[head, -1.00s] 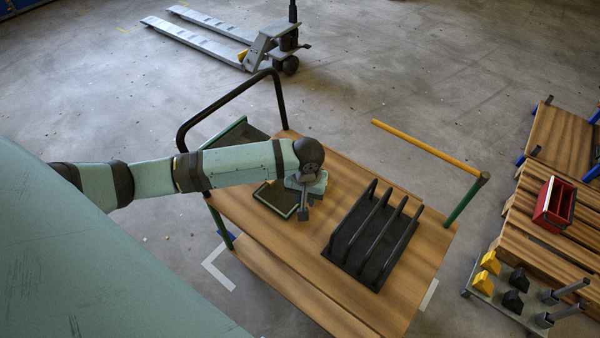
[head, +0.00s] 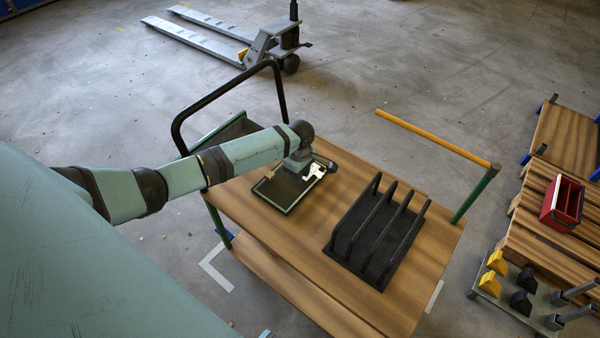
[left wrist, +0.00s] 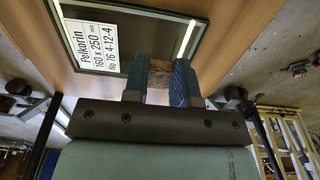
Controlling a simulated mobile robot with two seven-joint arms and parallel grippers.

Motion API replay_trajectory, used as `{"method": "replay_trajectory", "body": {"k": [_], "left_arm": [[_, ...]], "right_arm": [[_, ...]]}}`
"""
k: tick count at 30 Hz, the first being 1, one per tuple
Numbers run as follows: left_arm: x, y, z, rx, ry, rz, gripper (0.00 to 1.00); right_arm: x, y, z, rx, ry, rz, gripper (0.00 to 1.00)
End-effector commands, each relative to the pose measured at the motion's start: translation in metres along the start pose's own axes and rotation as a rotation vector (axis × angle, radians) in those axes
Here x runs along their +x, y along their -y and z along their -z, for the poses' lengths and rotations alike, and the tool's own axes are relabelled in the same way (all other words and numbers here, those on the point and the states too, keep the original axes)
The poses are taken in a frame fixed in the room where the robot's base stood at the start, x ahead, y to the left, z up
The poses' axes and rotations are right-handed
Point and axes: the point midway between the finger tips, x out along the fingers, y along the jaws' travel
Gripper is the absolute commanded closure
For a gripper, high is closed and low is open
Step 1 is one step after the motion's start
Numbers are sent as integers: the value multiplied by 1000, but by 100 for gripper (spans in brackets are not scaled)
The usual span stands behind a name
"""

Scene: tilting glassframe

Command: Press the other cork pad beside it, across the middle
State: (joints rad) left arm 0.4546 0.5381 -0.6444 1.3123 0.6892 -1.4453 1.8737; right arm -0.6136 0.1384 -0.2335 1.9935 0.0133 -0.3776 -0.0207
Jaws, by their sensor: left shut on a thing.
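The glass unit (head: 281,196), a dark pane with a thin pale rim, lies flat on the wooden top of a trolley. Its white printed label (head: 315,172) is visible, and it also shows in the left wrist view (left wrist: 92,48). My left gripper (left wrist: 160,72) is at the pane's far edge in the head view, with its fingertips largely hidden there. In the left wrist view its two fingers are closed on a small speckled brown cork pad (left wrist: 159,73). I cannot tell whether the pad touches the glass. No other cork pad is clearly visible. My right gripper is not in view.
A black slotted rack (head: 378,235) stands on the trolley top (head: 250,215), right of the pane, with bare wood between. The trolley has a black handle (head: 222,95) and an orange rail (head: 432,138). A red toolbox (head: 562,203) is far right.

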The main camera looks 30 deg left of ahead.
Motion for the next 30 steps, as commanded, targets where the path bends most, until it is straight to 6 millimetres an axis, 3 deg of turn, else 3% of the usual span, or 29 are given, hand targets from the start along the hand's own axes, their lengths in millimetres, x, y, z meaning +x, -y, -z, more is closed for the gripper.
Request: {"method": "replay_trajectory", "body": {"k": [5, 30], "left_arm": [[-4, 0, -2, -1, 3, 1, 96], [70, 0, -1, 1, 1, 2, 96]], "right_arm": [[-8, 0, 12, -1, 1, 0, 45], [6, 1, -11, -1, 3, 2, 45]]}}
